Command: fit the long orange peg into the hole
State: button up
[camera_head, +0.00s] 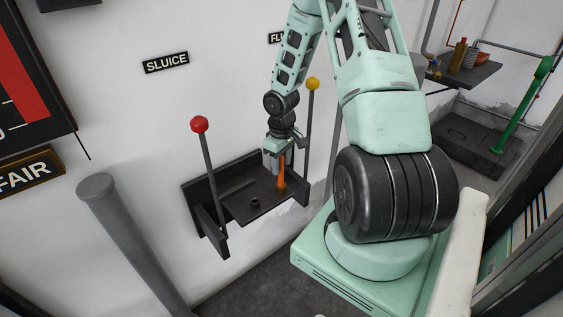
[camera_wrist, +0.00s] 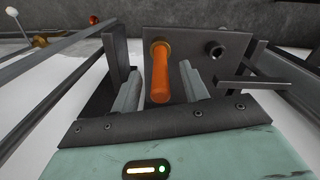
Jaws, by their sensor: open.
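The long orange peg (camera_head: 282,172) stands upright at the right part of a dark wall shelf, its lower end at a brass-coloured collar. In the wrist view the orange peg (camera_wrist: 160,78) lies between my two fingers, with the collar (camera_wrist: 155,46) beyond it. My gripper (camera_head: 276,158) is above the shelf; its fingers (camera_wrist: 161,76) are open on either side of the peg, with visible gaps. A short dark round socket (camera_head: 255,203) stands left of the peg on the shelf; it also shows in the wrist view (camera_wrist: 215,49). Its opening looks empty.
The dark shelf (camera_head: 232,207) has a slot and side brackets. A red-knobbed lever (camera_head: 200,126) stands at its left and a yellow-knobbed lever (camera_head: 313,84) at its right, near my arm. A grey post (camera_head: 130,240) stands further left. The shelf's middle is mostly clear.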

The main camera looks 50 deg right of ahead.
grip_shut()
jog(key=shift+r+p, duration=2.3)
jog(key=shift+r, duration=0.05)
jog(key=w+a+r+p, duration=0.2)
jog(key=a+r+p, duration=0.1)
jog(key=a, duration=0.7)
jog(key=shift+w+r+p, duration=0.25)
jog(key=shift+r+p, duration=0.05)
jog(key=shift+r, duration=0.5)
jog(key=shift+a, duration=0.1)
